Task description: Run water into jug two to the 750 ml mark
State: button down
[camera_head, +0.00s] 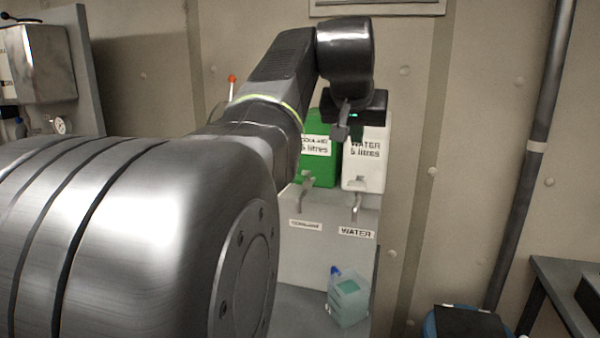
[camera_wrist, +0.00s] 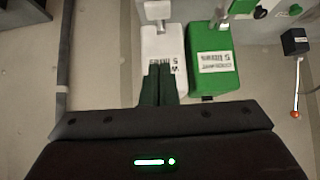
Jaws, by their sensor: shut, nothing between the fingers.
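The white water container (camera_head: 364,165), marked "WATER 5 litres", stands on a grey stand with its tap (camera_head: 356,205) at the front. A clear jug (camera_head: 348,303) with a blue part at its top stands below that tap and looks pale green inside. Its number and marks are too small to read, and I see no stream. My gripper (camera_head: 342,132) is up in front of the containers, its fingers together and empty. In the wrist view, which is upside down, the shut fingers (camera_wrist: 159,68) overlap the white container (camera_wrist: 172,45).
A green coolant container (camera_head: 320,165) with its own tap (camera_head: 305,193) stands left of the water one. My arm hides much of the left. A blue bin (camera_head: 431,324) with a dark lid and a dark table (camera_head: 565,285) are at the lower right.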

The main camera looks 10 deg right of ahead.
jog(key=p, duration=0.2)
send_over(356, 186)
notch_tip(356, 186, down, 6)
jog(key=shift+s+a+f, duration=0.1)
jog(key=shift+s+f, duration=0.05)
jog(key=shift+f, duration=0.05)
jog(key=f, duration=0.3)
jog(key=shift+w+f, duration=0.2)
jog(key=shift+w, duration=0.05)
jog(key=shift+f, duration=0.65)
